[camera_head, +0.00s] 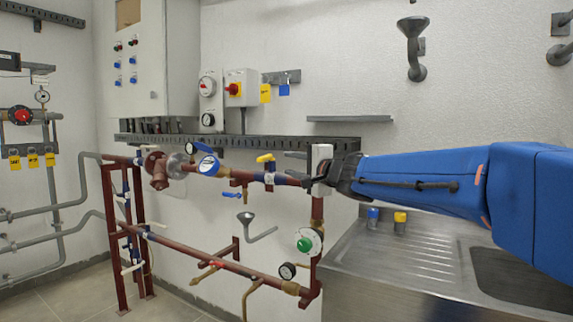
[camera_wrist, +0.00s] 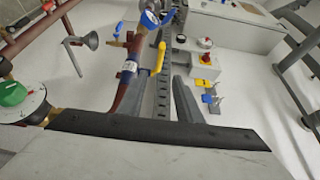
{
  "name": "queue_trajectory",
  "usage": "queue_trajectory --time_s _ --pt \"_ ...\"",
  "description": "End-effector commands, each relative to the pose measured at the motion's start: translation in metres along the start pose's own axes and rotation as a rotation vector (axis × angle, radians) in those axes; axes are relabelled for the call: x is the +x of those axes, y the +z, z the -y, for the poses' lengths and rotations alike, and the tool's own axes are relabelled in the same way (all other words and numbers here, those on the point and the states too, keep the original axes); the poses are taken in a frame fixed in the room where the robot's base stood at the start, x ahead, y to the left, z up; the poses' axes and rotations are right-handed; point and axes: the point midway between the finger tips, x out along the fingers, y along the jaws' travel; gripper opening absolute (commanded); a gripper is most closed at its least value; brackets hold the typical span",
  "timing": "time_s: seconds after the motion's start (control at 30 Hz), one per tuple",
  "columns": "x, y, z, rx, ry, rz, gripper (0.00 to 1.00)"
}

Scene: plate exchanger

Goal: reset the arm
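My gripper (camera_head: 292,167) is at the left end of my blue arm, in the middle of the head view. It appears in front of the upper right corner of the red pipe frame (camera_head: 317,207). Its two dark fingers look spread apart, with nothing clearly held between them. Two grey finger bars of my gripper (camera_wrist: 182,98) also show in the wrist view, above the dark edge of the hand. My arm stretches in from the right, roughly level, above the sink. Whether the gripper touches the pipework cannot be told.
A yellow-handled valve (camera_head: 265,158), a blue gauge (camera_head: 208,165) and a green-knobbed dial (camera_head: 305,244) sit on the pipework close to my gripper. A steel sink (camera_head: 400,262) lies below my arm. A cable tray (camera_head: 255,142) runs along the wall behind.

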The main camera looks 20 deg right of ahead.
Motion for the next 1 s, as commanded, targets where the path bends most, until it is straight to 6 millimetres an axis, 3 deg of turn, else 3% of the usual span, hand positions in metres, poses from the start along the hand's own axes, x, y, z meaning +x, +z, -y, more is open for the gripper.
queue_trajectory --time_s 0.57,0.77,1.0 --pt "-0.012 -0.005 -0.003 -0.041 0.005 -0.036 0.32" --pt "-0.047 -0.026 -0.023 -0.218 0.068 -0.178 0.32" --pt "-0.104 -0.049 -0.071 -0.456 0.259 -0.314 0.32"
